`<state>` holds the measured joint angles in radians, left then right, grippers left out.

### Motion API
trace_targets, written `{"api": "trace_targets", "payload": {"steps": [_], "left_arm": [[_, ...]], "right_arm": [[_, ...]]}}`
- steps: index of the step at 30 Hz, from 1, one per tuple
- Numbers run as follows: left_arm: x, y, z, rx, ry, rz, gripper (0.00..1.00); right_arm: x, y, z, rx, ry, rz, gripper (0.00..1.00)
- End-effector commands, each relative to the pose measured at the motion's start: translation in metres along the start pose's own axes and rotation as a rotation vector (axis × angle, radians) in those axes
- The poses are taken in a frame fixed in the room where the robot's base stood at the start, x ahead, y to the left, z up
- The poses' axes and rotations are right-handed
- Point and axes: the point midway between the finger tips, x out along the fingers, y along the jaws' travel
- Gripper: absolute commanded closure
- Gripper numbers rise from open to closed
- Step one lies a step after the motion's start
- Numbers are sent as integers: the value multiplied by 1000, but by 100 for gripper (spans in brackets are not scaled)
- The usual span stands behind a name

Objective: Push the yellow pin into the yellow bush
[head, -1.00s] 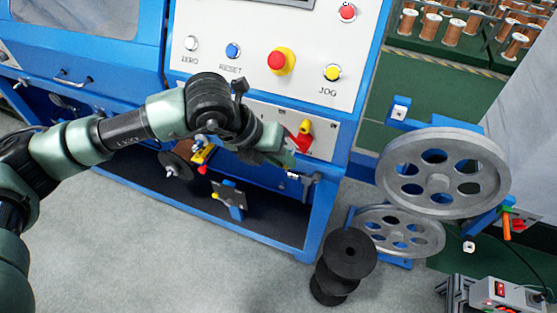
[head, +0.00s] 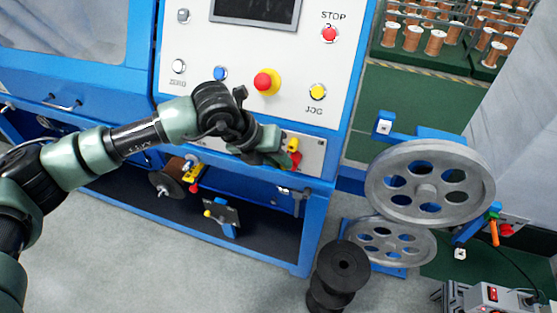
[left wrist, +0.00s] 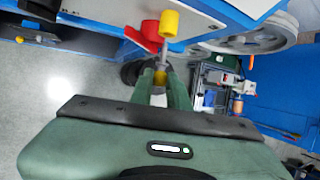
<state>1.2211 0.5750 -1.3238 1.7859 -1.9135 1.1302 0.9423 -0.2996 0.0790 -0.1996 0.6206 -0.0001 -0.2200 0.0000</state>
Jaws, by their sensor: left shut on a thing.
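The yellow bush (head: 292,145) is on the lower panel of the machine beside a red part (head: 296,160). In the left wrist view the yellow bush (left wrist: 169,23) is just beyond my fingertips, with the red part (left wrist: 150,29) to its left. My left gripper (head: 281,159) is close to the panel by the red part. In the left wrist view my left gripper (left wrist: 160,82) is shut on the yellow pin (left wrist: 160,77), whose yellow part shows between the fingers. A grey shaft runs toward the bush; I cannot tell whether it enters it. My right gripper is out of view.
A blue frame edge (head: 305,243) runs below the panel. Large grey wheels (head: 405,207) stand at the right. Black spools (head: 342,264) stand on the floor in front. A spool (head: 168,178) sits under the machine. The grey floor at the front left is clear.

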Motion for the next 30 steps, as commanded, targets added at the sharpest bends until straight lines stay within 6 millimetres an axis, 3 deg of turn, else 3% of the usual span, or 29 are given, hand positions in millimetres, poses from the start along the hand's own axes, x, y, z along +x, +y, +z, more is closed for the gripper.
{"api": "trace_targets", "payload": {"steps": [30], "left_arm": [[1, 0, 4, 0, 0, 0, 100]], "right_arm": [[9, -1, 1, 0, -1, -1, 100]]}}
